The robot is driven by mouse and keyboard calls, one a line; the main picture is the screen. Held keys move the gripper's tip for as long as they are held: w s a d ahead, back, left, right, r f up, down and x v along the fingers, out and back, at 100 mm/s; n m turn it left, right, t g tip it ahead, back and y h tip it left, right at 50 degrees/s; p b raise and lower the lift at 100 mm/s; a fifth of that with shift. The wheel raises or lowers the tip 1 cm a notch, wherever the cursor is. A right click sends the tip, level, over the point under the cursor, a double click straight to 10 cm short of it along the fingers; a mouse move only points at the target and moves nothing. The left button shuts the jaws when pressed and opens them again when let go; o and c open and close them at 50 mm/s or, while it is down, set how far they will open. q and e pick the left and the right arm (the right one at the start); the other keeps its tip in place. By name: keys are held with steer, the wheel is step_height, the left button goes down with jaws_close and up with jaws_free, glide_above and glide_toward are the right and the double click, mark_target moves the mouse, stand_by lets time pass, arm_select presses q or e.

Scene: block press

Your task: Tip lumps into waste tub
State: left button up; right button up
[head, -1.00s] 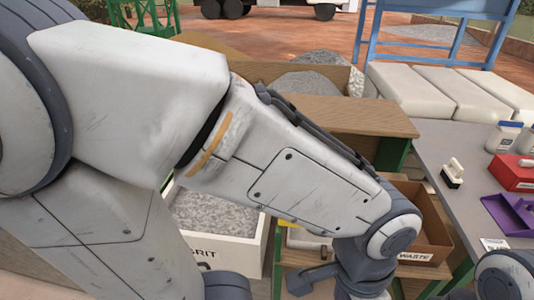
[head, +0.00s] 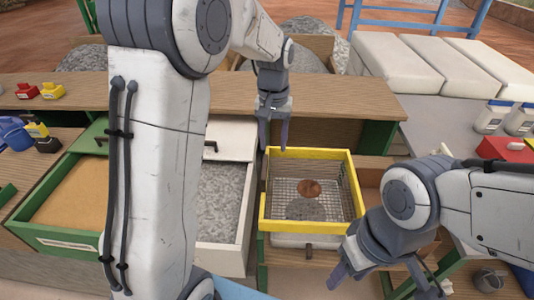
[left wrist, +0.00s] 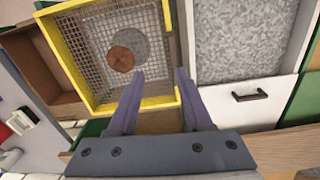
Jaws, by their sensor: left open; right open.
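A yellow-framed sieve (head: 352,172) with a wire mesh rests above the wooden stand. A brown lump (head: 309,188) lies on its mesh beside a round grey patch; I cannot tell whether that is a lump or something below. My left gripper (head: 275,147) is open, pointing down at the sieve's back left corner; in the left wrist view its fingers (left wrist: 160,73) lie either side of the sieve's rim, apparently not gripping. My right gripper (head: 385,280) is open at the sieve's front right. It mostly hides the brown waste tub (head: 369,180), which shows in the left wrist view (left wrist: 35,68).
A white bin of grey grit (head: 217,190) stands left of the sieve, and a green drawer of sand (head: 75,195) is further left. A wooden shelf (head: 345,97) runs behind. A grey table (head: 435,135) with bottles and a red box is at the right.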

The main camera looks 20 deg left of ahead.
mark_target(264, 166)
arm_select(q)
steer(key=shift+n, duration=0.5)
steer(key=a+f, duration=0.1)
steer(key=f, duration=0.2)
steer(key=w+a+f, duration=0.1)
steer(key=f, duration=0.3)
steer(key=w+a+f, duration=0.1)
steer(key=f, duration=0.2)
steer(key=shift+f+p, duration=0.4)
jaws_close()
steer(key=shift+a+r, duration=0.1)
stand_by(0.4)
